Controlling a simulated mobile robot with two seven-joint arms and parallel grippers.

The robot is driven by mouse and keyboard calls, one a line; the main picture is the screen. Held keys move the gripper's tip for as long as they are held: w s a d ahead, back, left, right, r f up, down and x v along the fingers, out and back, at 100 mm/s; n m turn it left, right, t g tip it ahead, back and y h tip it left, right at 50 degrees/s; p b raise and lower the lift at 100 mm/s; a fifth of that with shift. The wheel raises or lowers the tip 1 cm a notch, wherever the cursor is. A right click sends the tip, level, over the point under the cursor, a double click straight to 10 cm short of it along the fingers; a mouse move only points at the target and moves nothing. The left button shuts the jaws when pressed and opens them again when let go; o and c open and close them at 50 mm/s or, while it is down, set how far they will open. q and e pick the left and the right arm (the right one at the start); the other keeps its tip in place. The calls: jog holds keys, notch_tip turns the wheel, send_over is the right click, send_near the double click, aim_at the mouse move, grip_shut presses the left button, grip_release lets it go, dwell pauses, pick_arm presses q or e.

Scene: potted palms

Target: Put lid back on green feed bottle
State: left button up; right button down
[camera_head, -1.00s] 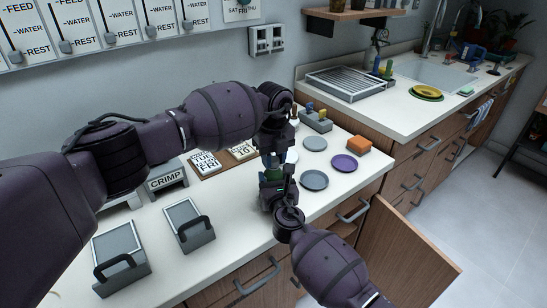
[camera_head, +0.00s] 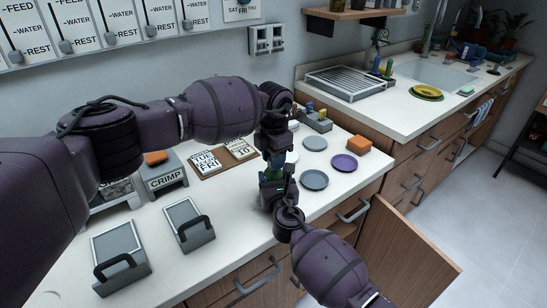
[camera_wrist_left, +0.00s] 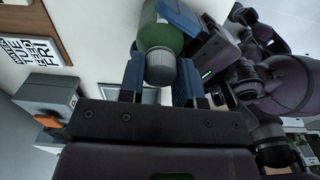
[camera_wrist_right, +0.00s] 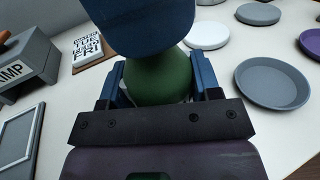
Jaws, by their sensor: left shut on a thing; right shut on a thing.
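The green feed bottle (camera_wrist_right: 160,78) is between the blue fingers of my right gripper (camera_wrist_right: 160,88), which is shut on it above the counter. My left gripper (camera_head: 277,157) is directly above the bottle, shut on a pale grey ribbed lid (camera_wrist_left: 160,68). In the left wrist view the lid lines up with the end of the bottle (camera_wrist_left: 158,32) and looks against it; I cannot tell whether it is seated. In the right wrist view a blue finger of my left gripper hides the bottle's top and the lid.
Grey plates (camera_head: 314,180) and a purple plate (camera_head: 344,162) lie right of the grippers. A cabinet door (camera_head: 400,255) hangs open at the front.

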pick_arm(q)
jog(key=m, duration=0.7)
jog(key=o, duration=1.1)
notch_tip(320, 180, up, 12)
pick_arm(e)
jog(key=shift+c, duration=1.2)
grip_release()
pick_arm(q)
jog(key=shift+r, duration=0.1)
pick_arm(e)
jog(key=shift+s, duration=0.1)
